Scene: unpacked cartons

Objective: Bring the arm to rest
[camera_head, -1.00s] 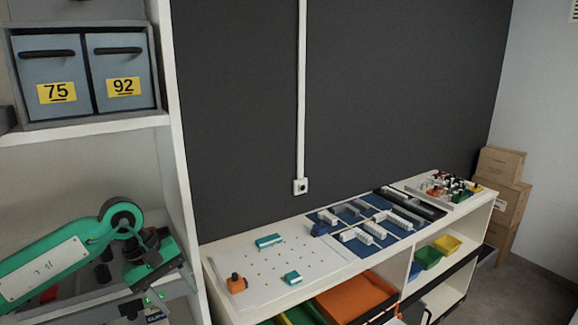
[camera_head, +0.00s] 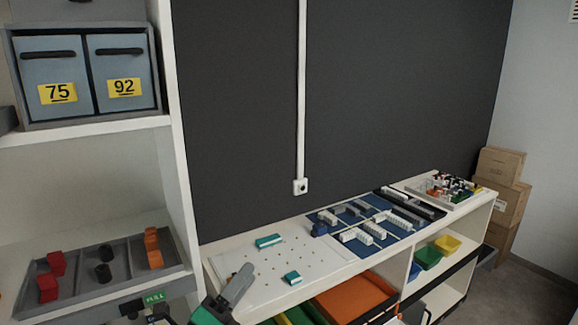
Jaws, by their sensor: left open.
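My left gripper (camera_head: 222,302) is low in the head view, at the bottom edge between the left shelf and the white bench. It is only partly in the picture. The rest of the left arm is below the picture. My right gripper is not in view.
A grey tray (camera_head: 118,290) with red, black and orange blocks lies on the left shelf. A white pegboard (camera_head: 300,262) with teal blocks and a blue board (camera_head: 352,246) lie on the bench. Bins labelled 75 (camera_head: 57,78) and 92 (camera_head: 122,72) stand above.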

